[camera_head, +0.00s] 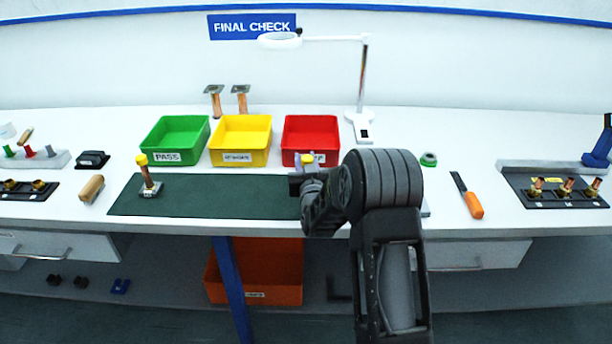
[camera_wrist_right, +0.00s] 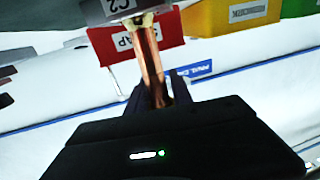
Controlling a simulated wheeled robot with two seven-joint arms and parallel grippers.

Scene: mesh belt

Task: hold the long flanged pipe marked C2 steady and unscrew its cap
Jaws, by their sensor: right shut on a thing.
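The long copper pipe marked C2 (camera_wrist_right: 152,65) is between the fingers of my right gripper (camera_wrist_right: 156,92). Its grey flange (camera_wrist_right: 112,9) bears the C2 mark at the top edge of the right wrist view. In the head view, a yellow cap (camera_head: 307,159) shows at my right gripper (camera_head: 306,174), in front of the red bin; most of the pipe is hidden there. The cap is out of sight in the right wrist view. A similar pipe with a yellow cap (camera_head: 148,178) stands on its flange on the green mat's left end. My left gripper is not in view.
Green (camera_head: 158,157), yellow (camera_head: 223,157) and red (camera_head: 294,121) bins stand behind the green mat (camera_head: 228,198). Two flanged copper pipes (camera_head: 242,103) stand flange-up behind them. An orange-handled tool (camera_head: 473,206) lies right. A lamp (camera_head: 363,80) stands at the back.

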